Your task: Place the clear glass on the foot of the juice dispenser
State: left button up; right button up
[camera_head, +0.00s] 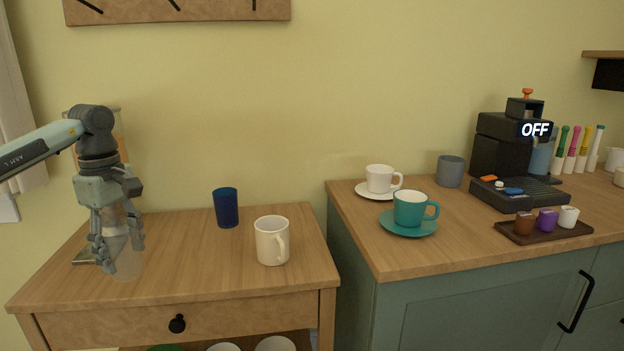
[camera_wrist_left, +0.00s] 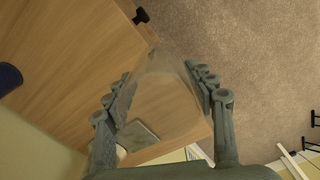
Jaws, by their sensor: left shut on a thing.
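My left gripper (camera_head: 118,238) points down at the left of the wooden side table and is shut on the clear glass (camera_head: 128,264), which is upright and see-through. In the left wrist view the glass (camera_wrist_left: 165,85) shows between the two fingers (camera_wrist_left: 160,105). The juice dispenser (camera_head: 120,146), with orange juice, stands behind my left arm and is mostly hidden. Its grey foot (camera_head: 84,257) shows left of the glass, and as a grey plate (camera_wrist_left: 137,135) in the left wrist view. I cannot tell whether the glass touches the table. My right gripper is not in view.
On the side table (camera_head: 190,270) stand a dark blue cup (camera_head: 226,207) and a cream mug (camera_head: 271,240). The right counter holds a white cup (camera_head: 380,179), a teal cup (camera_head: 409,208), a grey cup (camera_head: 450,171) and a coffee machine (camera_head: 498,150). The table's front middle is clear.

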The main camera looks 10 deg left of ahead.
pick_arm(q)
jog(key=s+d+f+m, duration=0.2)
jog(key=d+f+m, duration=0.1)
jog(key=d+m, duration=0.2)
jog(key=s+d+f+m, duration=0.2)
jog(key=d+f+m, duration=0.2)
jog(key=d, duration=0.6)
jog(key=s+d+f+m, duration=0.3)
jog(key=d+m, duration=0.4)
jog(key=d, duration=0.1)
jog(key=shift+d+f+m, duration=0.15)
jog(key=shift+f+m, duration=0.05)
jog(key=shift+m, duration=0.2)
